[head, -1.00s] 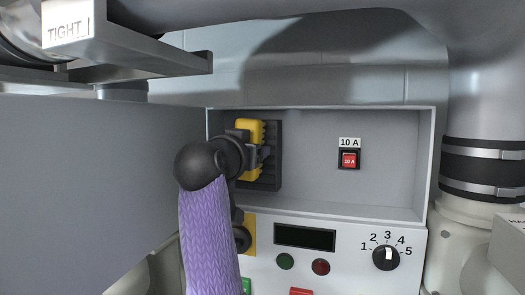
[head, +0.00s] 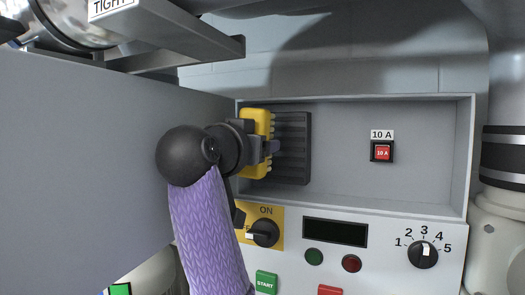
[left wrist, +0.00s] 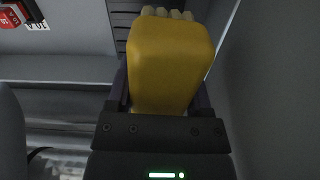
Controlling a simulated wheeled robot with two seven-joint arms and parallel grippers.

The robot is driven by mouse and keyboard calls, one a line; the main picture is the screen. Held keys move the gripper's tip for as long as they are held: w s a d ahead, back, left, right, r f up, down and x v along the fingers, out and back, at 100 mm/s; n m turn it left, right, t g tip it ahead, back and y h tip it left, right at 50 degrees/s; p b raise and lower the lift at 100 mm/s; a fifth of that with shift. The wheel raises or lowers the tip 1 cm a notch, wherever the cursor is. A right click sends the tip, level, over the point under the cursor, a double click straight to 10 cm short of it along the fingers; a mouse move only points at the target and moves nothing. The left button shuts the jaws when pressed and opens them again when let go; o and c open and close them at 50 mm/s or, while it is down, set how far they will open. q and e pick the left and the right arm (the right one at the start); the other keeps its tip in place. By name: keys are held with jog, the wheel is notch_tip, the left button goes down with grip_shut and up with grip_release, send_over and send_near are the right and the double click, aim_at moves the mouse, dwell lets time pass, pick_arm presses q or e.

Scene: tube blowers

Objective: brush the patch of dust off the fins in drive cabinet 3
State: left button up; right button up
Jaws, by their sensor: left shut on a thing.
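My left gripper (head: 266,149) is shut on a yellow brush (head: 250,170) inside the open cabinet box (head: 345,200). The brush has pale bristles on its right side. The black finned block (head: 293,148) stands on the back wall just to the right of the brush, its right part uncovered. I cannot tell whether the bristles touch the fins. The left wrist view shows the yellow brush (left wrist: 170,65) between the fingers, bristles (left wrist: 165,13) at the far end, and part of the dark fins (left wrist: 124,18) beside it. No dust patch can be made out. My right gripper is not in view.
A grey panel (head: 90,170) stands close on the left. A red 10 A switch (head: 382,152) is on the back wall at right. Below are a rotary ON switch (head: 264,233), a dark display (head: 335,232), buttons and a numbered dial (head: 423,254). The box's middle is free.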

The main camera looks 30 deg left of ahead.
pick_arm(q)
jog(key=s+b, duration=0.1)
jog(key=s, duration=0.2)
dwell(0.4)
